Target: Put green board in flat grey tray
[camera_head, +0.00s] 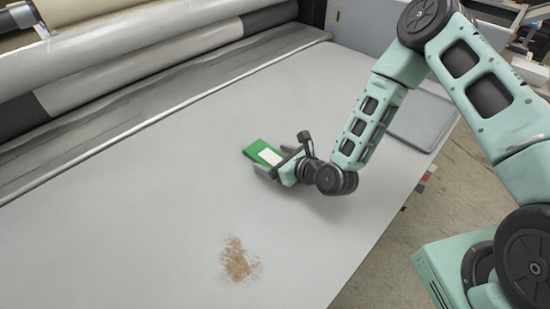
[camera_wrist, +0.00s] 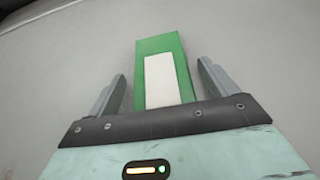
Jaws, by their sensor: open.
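The green board (camera_head: 258,149) lies flat on the pale table, with a white label on top. My gripper (camera_head: 271,162) is low at the table with its fingers open at the board's near end. In the wrist view the green board (camera_wrist: 160,45) lies between the two spread fingers of my gripper (camera_wrist: 163,85), with a gap on each side. Its far end reaches past the fingertips, and its near end is hidden behind the gripper body. The flat grey tray (camera_head: 423,118) rests at the table's right side, partly behind my arm, and looks empty where it shows.
The pale table (camera_head: 130,230) is wide and mostly clear. A brown stain (camera_head: 238,260) marks its front part. Large rollers (camera_head: 150,60) run along the back left. The table's right edge drops to the floor.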

